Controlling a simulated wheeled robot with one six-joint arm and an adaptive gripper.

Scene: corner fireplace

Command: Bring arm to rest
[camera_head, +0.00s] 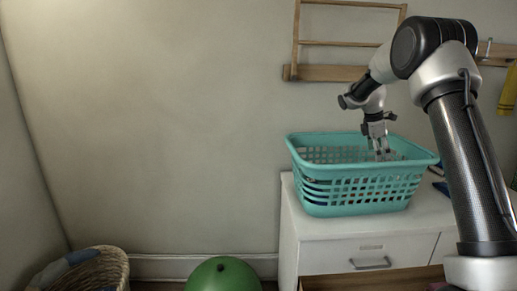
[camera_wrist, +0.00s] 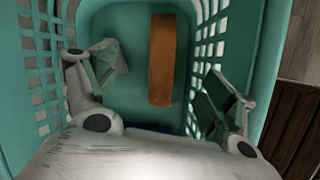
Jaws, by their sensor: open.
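My gripper (camera_head: 382,152) points down into a teal plastic basket (camera_head: 360,195) on a white cabinet. In the wrist view my gripper (camera_wrist: 160,95) is open, its two fingers wide apart, one near each side of the basket (camera_wrist: 270,60). An orange-brown block-like thing (camera_wrist: 162,60) lies in the basket between and beyond the fingers; nothing is seen gripped. A dark blue thing shows partly at the lower edge, mostly hidden by my gripper. My arm reaches in from the right of the head view, bent at the elbow.
The white cabinet (camera_head: 345,240) has a drawer standing open below the basket. A wooden wall rack (camera_head: 335,73) is behind my arm. A yellow cloth (camera_head: 508,92) hangs at the right. A green ball-like thing (camera_head: 222,275) and a wicker basket (camera_head: 100,265) are on the floor at left.

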